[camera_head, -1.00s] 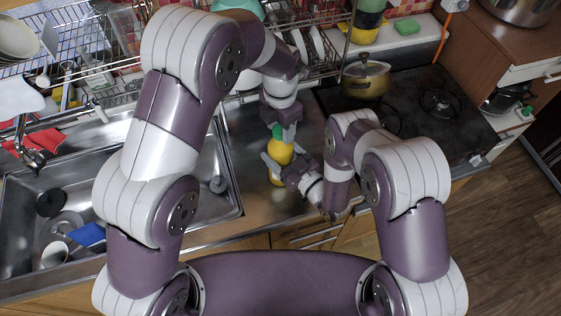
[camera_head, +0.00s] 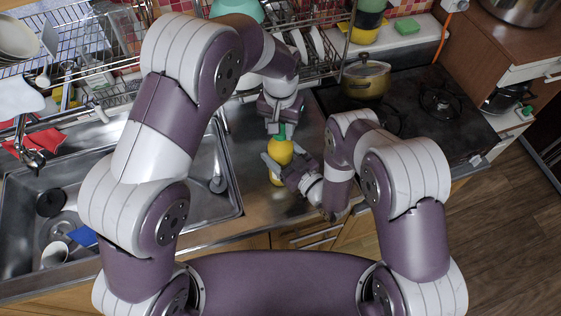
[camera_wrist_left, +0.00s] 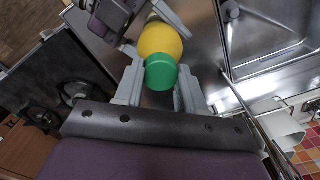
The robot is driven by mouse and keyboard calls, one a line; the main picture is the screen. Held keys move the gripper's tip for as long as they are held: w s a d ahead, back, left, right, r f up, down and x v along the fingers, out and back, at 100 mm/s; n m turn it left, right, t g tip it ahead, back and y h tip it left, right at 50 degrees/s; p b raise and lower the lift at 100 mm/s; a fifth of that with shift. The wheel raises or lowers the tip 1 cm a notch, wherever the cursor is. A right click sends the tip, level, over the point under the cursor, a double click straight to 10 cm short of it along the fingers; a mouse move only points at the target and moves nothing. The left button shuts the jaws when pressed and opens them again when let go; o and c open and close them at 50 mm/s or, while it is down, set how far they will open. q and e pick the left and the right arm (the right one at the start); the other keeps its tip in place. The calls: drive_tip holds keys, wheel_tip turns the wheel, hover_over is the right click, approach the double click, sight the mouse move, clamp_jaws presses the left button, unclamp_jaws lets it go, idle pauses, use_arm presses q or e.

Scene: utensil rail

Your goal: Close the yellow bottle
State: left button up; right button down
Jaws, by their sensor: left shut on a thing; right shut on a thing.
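The yellow bottle (camera_head: 279,153) stands upright on the metal counter, right of the sink. My right gripper (camera_head: 284,165) is shut around its body from the near right side. The green cap (camera_wrist_left: 161,73) is at the bottle's top in the left wrist view. My left gripper (camera_wrist_left: 160,92) is shut on the cap, with one finger on each side of it. In the head view the left gripper (camera_head: 281,127) points down over the bottle and hides most of the cap. I cannot tell whether the cap is seated on the neck or just above it.
The sink (camera_head: 205,165) with dishes lies to the left. A dark stovetop (camera_head: 420,120) with a gold pot (camera_head: 366,80) is to the right. A wire dish rack (camera_head: 290,50) stands behind. Some bare counter (camera_head: 245,190) shows in front.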

use_arm(q)
drive_tip(key=m, duration=0.4)
drive_tip(key=shift+m, duration=0.3)
drive_tip(key=m, duration=1.1)
drive_tip(key=shift+m, duration=0.3)
drive_tip(key=m, duration=0.4)
drive_tip(key=o, duration=1.2)
drive_tip(key=shift+o, duration=0.2)
wheel_tip(320, 180, up, 7)
drive_tip(key=shift+r, duration=0.2)
